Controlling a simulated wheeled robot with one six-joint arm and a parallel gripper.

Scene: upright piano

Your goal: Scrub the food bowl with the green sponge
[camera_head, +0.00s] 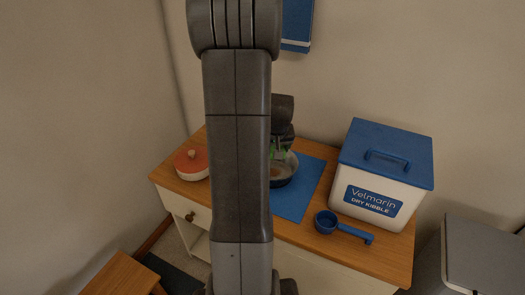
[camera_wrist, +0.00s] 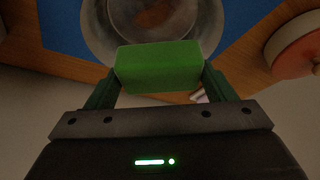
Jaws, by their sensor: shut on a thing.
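The food bowl (camera_head: 287,174) is a grey metal bowl on a blue mat (camera_head: 301,192) on the wooden cabinet top. It has a brown patch inside, seen in the wrist view, where the bowl (camera_wrist: 98,40) fills the top middle. My gripper (camera_wrist: 158,75) is shut on the green sponge (camera_wrist: 158,66), held between its two fingers. In the wrist view the sponge overlaps the bowl's near rim; I cannot tell whether it touches. In the head view my gripper (camera_head: 279,153) is over the bowl, and my arm hides the bowl's left part.
A white kibble bin (camera_head: 340,187) with a blue lid stands at the right of the top. A blue scoop (camera_head: 326,222) lies in front of it. A red-lidded round dish (camera_head: 191,164) sits at the left. The wall is close behind.

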